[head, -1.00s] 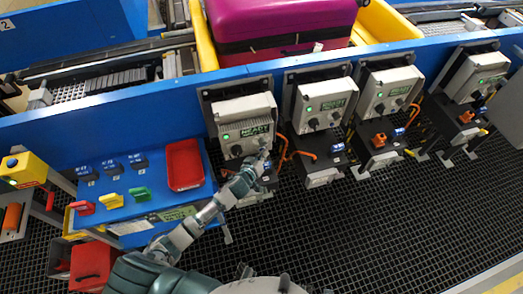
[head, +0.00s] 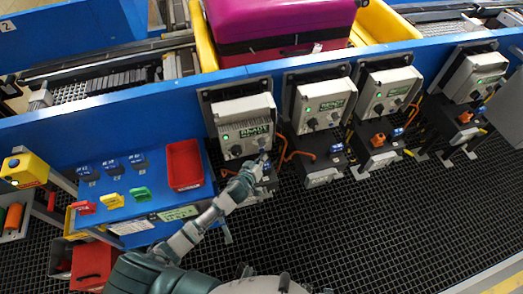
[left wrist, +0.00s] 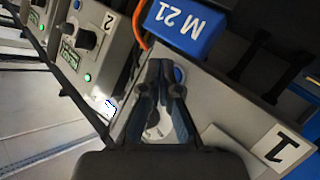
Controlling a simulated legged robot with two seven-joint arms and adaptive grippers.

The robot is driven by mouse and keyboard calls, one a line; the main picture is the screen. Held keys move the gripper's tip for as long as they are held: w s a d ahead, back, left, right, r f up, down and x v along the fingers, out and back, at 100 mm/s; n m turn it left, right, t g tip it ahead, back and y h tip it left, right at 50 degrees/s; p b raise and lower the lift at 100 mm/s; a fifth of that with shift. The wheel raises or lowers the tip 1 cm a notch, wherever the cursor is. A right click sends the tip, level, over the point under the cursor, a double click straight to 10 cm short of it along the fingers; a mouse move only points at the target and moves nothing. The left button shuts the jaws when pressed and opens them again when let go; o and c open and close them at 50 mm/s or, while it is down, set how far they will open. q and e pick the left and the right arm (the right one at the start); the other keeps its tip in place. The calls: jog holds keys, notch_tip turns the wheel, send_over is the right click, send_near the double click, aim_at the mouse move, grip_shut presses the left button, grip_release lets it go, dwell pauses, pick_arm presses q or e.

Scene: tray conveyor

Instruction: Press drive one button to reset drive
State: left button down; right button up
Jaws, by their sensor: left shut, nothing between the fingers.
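The drive one box (head: 235,112) is the leftmost grey control box on the blue conveyor side, with a lit green lamp and a text display. In the left wrist view its face (left wrist: 225,105) carries a label "1" (left wrist: 281,146). A blue button (left wrist: 179,75) shows on that face, right beside my fingertips; I cannot tell whether they touch it. My left gripper (head: 262,158) is at the lower right of the box, and its shut, empty fingers (left wrist: 164,68) also show in the left wrist view. A grey round knob shows partly behind the fingers. My right gripper is out of view.
More drive boxes (head: 322,105) stand to the right. A blue M 21 tag (left wrist: 185,25) hangs close to the fingers. A blue shelf with a red bin (head: 184,164) is on the left. A magenta suitcase (head: 275,22) lies in a yellow tray behind.

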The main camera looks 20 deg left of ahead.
pick_arm(q)
jog(key=s+d, duration=0.1)
jog(key=s, duration=0.1)
jog(key=s+d+p, duration=0.1)
jog(key=s+d, duration=0.1)
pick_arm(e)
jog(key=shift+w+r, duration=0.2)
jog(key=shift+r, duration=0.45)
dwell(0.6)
